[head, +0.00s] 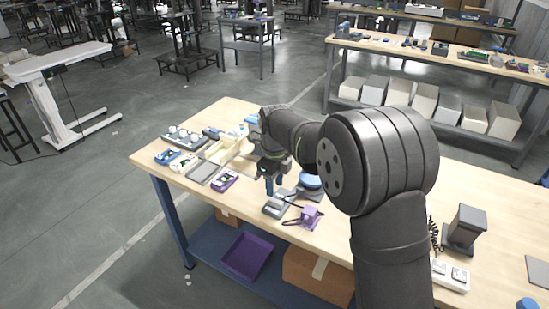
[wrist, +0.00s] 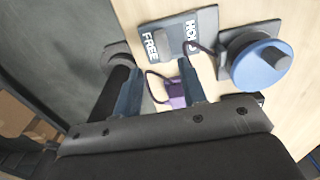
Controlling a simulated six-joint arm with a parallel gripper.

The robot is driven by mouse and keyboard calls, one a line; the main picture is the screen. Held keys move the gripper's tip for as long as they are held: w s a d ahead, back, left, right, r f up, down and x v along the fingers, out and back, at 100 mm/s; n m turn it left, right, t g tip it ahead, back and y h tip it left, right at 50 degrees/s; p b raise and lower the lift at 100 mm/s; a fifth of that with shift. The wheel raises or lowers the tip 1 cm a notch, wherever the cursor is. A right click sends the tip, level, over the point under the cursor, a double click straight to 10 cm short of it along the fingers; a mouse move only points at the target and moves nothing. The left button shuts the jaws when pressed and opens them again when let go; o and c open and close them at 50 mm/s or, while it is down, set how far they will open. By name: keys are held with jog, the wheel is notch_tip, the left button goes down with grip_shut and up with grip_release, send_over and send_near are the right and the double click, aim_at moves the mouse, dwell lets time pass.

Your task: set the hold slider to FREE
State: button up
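The hold slider (wrist: 166,42) is a small grey knob on a grey plate (wrist: 209,22). The plate carries white HOLD and FREE lettering, and in the wrist view the knob shows between the two words; I cannot tell its exact setting. In the head view the slider's unit (head: 276,207) lies near the table's front edge. My gripper (wrist: 158,65) has its two dark blue fingers apart with nothing seen between their tips. The fingertips appear just short of the plate in the wrist view. In the head view my gripper (head: 269,184) hangs just above and behind the unit.
A blue round knob (wrist: 260,66) on a grey base stands right beside the plate. A purple object (head: 311,216) with a dark cable lies close by. A purple-trimmed unit (head: 225,179) and trays (head: 206,170) are to the left. The table edge is near.

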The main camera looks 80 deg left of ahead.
aim_at(276, 200)
notch_tip(276, 200, up, 11)
jog(key=shift+f, duration=0.2)
dwell(0.6)
notch_tip(276, 200, down, 18)
jog(key=shift+r, duration=0.25)
jog(key=shift+w+a, duration=0.15)
jog(key=shift+w, duration=0.05)
